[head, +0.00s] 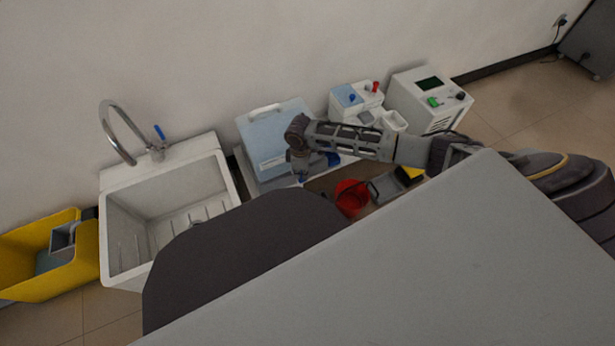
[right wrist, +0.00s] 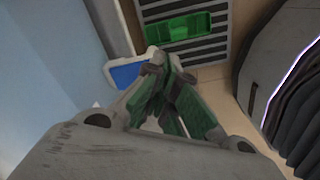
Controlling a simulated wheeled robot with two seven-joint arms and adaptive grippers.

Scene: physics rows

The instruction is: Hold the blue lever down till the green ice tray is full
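The blue lever (right wrist: 128,73) is a flat blue paddle with a pale edge, in front of the pale blue dispenser (head: 262,135). My right gripper (right wrist: 160,62) has its fingertips together, over the lever's right end in the wrist view. I cannot tell whether they touch it. In the head view this gripper (head: 303,175) is low at the dispenser's front, mostly hidden by its own arm. The green ice tray (right wrist: 180,27) lies on a dark slatted grate beyond the fingertips. Its fill level is too small to tell, and the head view hides it. My left gripper is not in view.
A white sink (head: 118,187) with a tap and a yellow bin (head: 22,285) stand to the left. A red bucket (head: 350,198) is below my right arm. White machines (head: 420,92) stand along the wall to the right.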

